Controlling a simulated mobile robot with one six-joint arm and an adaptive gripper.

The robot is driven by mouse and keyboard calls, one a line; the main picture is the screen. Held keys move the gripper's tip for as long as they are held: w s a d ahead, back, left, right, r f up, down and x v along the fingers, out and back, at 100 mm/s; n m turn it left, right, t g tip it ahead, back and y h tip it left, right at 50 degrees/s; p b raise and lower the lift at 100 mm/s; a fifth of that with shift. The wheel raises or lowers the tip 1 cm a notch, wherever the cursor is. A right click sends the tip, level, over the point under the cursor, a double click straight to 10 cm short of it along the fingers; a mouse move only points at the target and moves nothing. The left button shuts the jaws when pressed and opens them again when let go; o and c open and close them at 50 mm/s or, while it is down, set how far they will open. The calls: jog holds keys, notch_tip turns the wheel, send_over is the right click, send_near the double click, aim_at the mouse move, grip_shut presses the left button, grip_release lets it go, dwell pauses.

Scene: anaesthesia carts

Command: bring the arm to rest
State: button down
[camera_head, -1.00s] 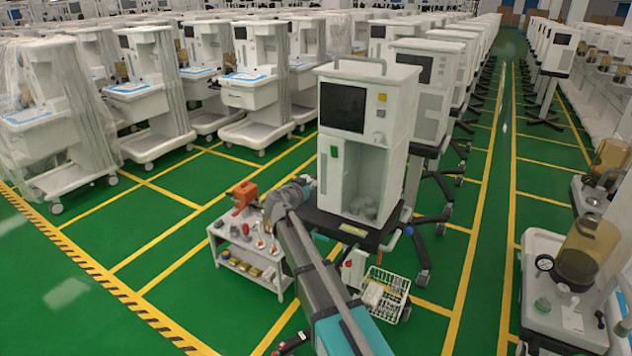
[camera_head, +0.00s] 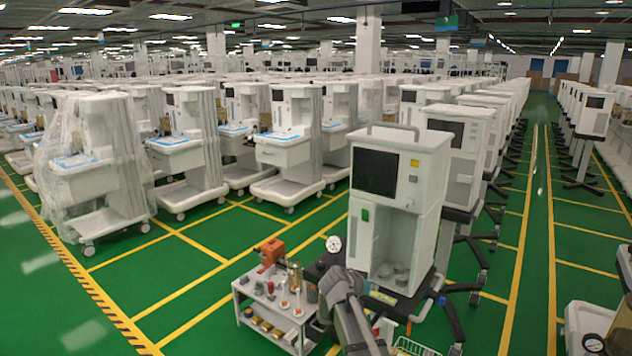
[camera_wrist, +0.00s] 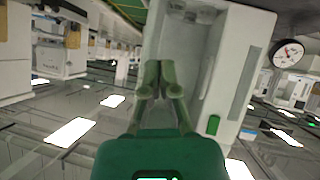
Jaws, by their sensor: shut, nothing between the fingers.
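In the wrist view my gripper (camera_wrist: 162,92) has its two green-grey fingers together, with nothing seen between them. Behind the fingers stands the white anaesthesia machine, which shows rolled over in this view (camera_wrist: 232,75). In the head view my grey arm (camera_head: 358,325) rises from the bottom edge, and its wrist end is in front of the base of the white machine (camera_head: 425,215). The fingers cannot be made out clearly in the head view. I cannot tell how far the arm is from the machine.
A small white trolley (camera_head: 245,318) with an orange item (camera_head: 271,251) and jars stands left of my arm. A round gauge (camera_head: 333,244) is near the wrist; it also shows in the wrist view (camera_wrist: 288,53). A wire basket (camera_head: 415,347) is at lower right. Green floor is open at left.

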jog(key=s+f+n+g+y, duration=0.3)
jog(key=s+f+y, duration=0.1)
jog(key=s, duration=0.8)
jog(key=s+f+n+g+y, duration=0.3)
jog(key=s+f+g+y, duration=0.1)
jog(key=s, duration=0.9)
jog(key=shift+f+y, duration=0.25)
jog(key=shift+y, duration=0.05)
